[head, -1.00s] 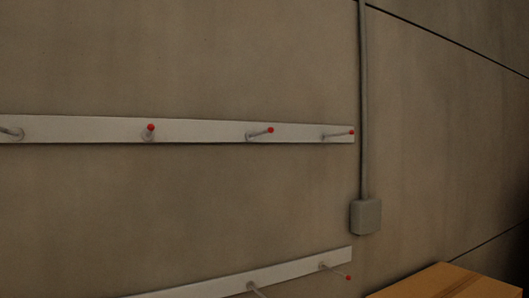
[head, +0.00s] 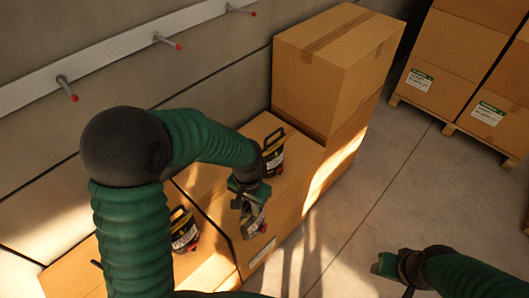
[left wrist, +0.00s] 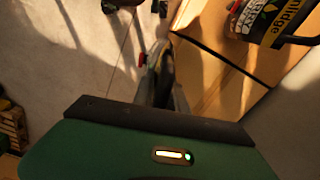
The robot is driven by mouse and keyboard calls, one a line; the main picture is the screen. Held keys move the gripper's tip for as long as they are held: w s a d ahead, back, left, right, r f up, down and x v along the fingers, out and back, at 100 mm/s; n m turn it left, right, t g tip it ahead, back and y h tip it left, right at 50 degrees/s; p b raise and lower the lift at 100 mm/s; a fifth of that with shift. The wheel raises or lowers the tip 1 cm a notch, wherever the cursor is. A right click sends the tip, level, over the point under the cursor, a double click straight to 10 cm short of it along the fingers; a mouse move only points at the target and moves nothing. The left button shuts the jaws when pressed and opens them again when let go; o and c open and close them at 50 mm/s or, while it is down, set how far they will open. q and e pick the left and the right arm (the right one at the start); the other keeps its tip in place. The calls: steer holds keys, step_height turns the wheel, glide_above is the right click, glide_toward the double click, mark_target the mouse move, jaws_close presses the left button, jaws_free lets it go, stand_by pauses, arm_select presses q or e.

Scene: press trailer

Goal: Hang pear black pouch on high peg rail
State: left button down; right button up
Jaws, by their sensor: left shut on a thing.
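My left gripper (head: 245,185) points down over the cardboard boxes in the head view, shut on a black pouch (head: 254,220) with a yellow and pale label. The pouch hangs tilted near the front box edge; whether it touches the box is unclear. Its flavour cannot be read. In the left wrist view the held pouch shows only as a narrow dark shape (left wrist: 165,75). My right gripper (head: 385,266) is at lower right, away from the boxes; its jaws are unclear. A white peg rail (head: 110,52) with red-tipped pegs crosses the wall at upper left; no second rail shows.
Two similar black pouches stand on the boxes, one behind (head: 272,155) and one at left (head: 184,232). A taller box stack (head: 335,60) rises behind. Palletised boxes (head: 455,75) stand at upper right. The concrete floor (head: 370,190) between is clear.

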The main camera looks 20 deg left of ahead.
arm_select(q)
steer(key=shift+s+d+f+m, duration=0.1)
steer(key=shift+s+m, duration=0.2)
steer(key=shift+m, duration=0.2)
steer(key=shift+s+d+f+m, duration=0.1)
steer(key=shift+s+m, duration=0.2)
steer(key=shift+m, duration=0.2)
steer(key=shift+a, duration=0.1)
steer(key=w+a+f+p, duration=0.3)
steer(key=w+a+f, duration=0.1)
steer(key=w+a, duration=0.6)
steer(key=shift+w+a+f+p, duration=0.2)
steer(key=shift+a+f+p, duration=0.15)
steer(key=shift+a, duration=0.75)
steer(key=shift+f, duration=0.1)
steer(key=c, duration=1.8)
jaws_free()
steer(key=shift+f, duration=0.15)
steer(key=o, duration=0.5)
steer(key=shift+s, duration=0.1)
steer(key=shift+c, duration=0.2)
